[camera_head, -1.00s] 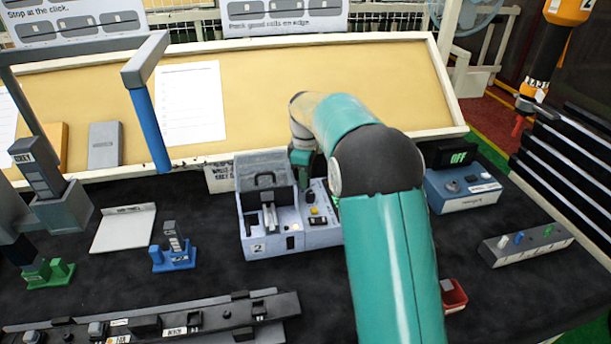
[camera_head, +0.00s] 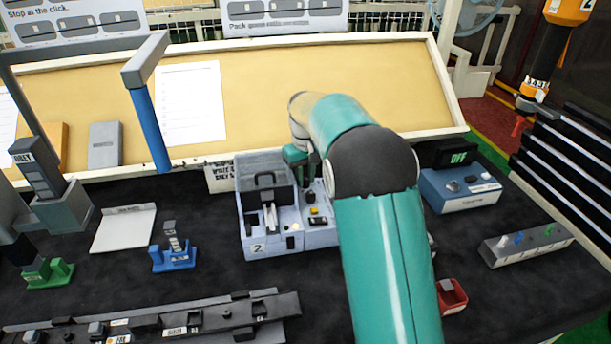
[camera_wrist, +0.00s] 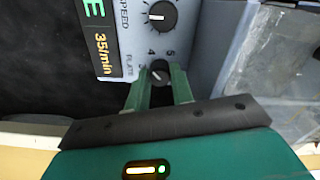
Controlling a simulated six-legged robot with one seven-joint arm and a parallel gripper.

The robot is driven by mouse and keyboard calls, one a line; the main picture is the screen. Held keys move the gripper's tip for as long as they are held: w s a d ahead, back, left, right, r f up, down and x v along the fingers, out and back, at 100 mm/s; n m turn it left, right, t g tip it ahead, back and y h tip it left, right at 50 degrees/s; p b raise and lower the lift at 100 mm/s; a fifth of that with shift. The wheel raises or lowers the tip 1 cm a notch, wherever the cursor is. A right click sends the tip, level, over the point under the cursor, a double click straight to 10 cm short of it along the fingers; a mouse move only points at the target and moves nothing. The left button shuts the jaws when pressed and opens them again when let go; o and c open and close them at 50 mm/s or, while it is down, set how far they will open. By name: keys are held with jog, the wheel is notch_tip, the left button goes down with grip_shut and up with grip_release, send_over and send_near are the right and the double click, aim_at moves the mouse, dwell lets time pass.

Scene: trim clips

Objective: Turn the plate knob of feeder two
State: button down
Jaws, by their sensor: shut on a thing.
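Feeder two (camera_head: 272,245), a pale grey-blue box marked 2, stands on the dark table mid-picture in the head view. My gripper (camera_wrist: 160,77) has its two green fingers on either side of the small dark plate knob (camera_wrist: 159,70) and is shut on it. The word PLATE and the numbers 4 and 5 show beside that knob; its pale pointer mark lies aslant. A larger black speed knob (camera_wrist: 160,14) with a white mark sits just above it in the wrist view. In the head view my arm covers the feeder's right side, and the fingertips are hard to make out.
The feeder's clear bin (camera_wrist: 275,65) is close to the right of my fingers. A display reading 35/min (camera_wrist: 98,35) lies to the left.

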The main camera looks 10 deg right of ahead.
jog(key=shift+m, duration=1.2)
jog(key=c, duration=1.2)
grip_release()
